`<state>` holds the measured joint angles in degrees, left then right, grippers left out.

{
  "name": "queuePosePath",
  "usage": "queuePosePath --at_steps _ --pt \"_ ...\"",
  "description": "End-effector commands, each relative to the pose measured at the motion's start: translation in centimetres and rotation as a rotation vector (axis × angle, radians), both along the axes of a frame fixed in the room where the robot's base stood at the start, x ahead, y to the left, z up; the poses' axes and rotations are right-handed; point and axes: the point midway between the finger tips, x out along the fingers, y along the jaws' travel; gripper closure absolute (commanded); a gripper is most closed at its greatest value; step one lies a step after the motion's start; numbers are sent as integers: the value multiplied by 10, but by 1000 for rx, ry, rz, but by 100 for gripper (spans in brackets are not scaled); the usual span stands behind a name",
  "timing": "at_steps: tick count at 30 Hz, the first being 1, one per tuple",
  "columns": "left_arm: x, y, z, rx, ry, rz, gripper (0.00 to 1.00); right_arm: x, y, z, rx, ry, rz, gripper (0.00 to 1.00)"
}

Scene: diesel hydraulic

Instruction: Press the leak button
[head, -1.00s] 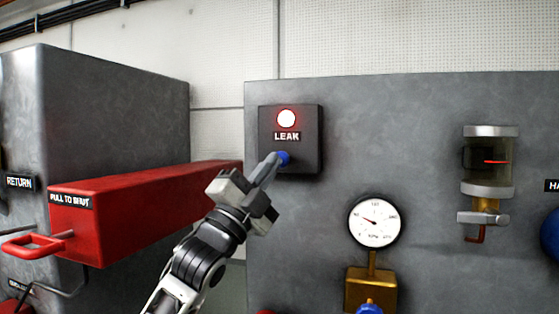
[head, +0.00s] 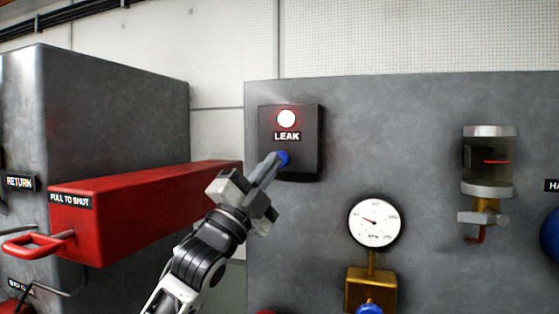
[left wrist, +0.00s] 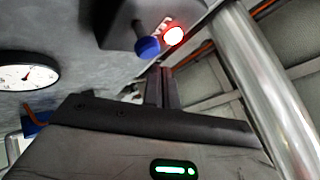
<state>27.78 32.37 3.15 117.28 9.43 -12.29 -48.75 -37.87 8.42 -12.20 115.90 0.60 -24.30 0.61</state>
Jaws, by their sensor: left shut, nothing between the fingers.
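The black leak box (head: 309,147) is on the grey panel in the head view, with a lit red-white lamp (head: 286,118) above a LEAK label (head: 287,136). The blue leak button (head: 284,158) sits below the label. My left gripper (head: 274,163) is shut and empty, its fingertips at the button's lower left; the fingers partly cover it, and I cannot tell whether they touch. In the left wrist view the blue button (left wrist: 147,46) and glowing lamp (left wrist: 174,36) show beyond the shut fingers (left wrist: 160,80). My right gripper is not in view.
A red PULL TO SHUT box (head: 140,205) with a handle juts out left of my left arm. A pressure gauge (head: 374,223) on a brass block (head: 370,288) is below right. A glass sight bowl (head: 489,162) hangs further right.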

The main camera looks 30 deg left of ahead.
Motion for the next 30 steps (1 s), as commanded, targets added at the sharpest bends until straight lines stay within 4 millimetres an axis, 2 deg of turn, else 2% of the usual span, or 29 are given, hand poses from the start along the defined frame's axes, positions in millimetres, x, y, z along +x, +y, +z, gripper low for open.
queuePosePath --at_steps 30 --pt "10 2 0 0 0 0 100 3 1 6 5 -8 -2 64"
